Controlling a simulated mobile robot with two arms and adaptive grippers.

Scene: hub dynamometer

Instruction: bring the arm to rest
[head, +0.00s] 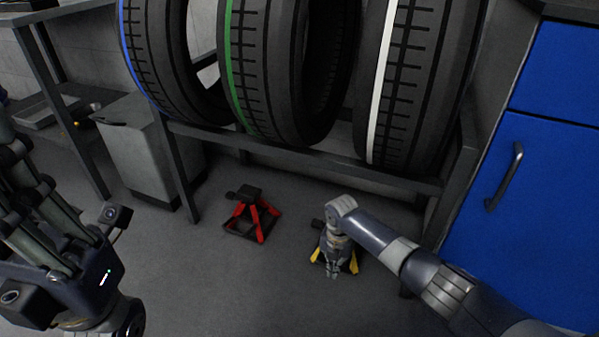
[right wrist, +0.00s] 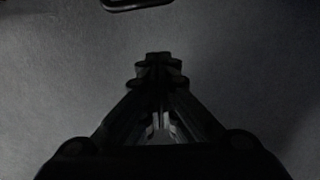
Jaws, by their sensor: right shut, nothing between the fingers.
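My right arm reaches in from the lower right in the head view. Its gripper (head: 333,270) points down in front of the tyre rack, over a yellow jack stand on the floor, and hides part of that stand. In the right wrist view the right gripper's fingers (right wrist: 158,62) are together with nothing between them, over bare grey floor. My left gripper (head: 35,200) is at the left edge of the head view, partly cut off; I cannot tell whether its fingers are apart.
A rack (head: 300,160) holds tyres with blue (head: 165,60), green (head: 265,70) and white (head: 415,80) stripes. A red jack stand (head: 252,218) and the yellow one (head: 353,264) stand below. A blue cabinet (head: 540,190) is right, a grey bin (head: 145,150) left.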

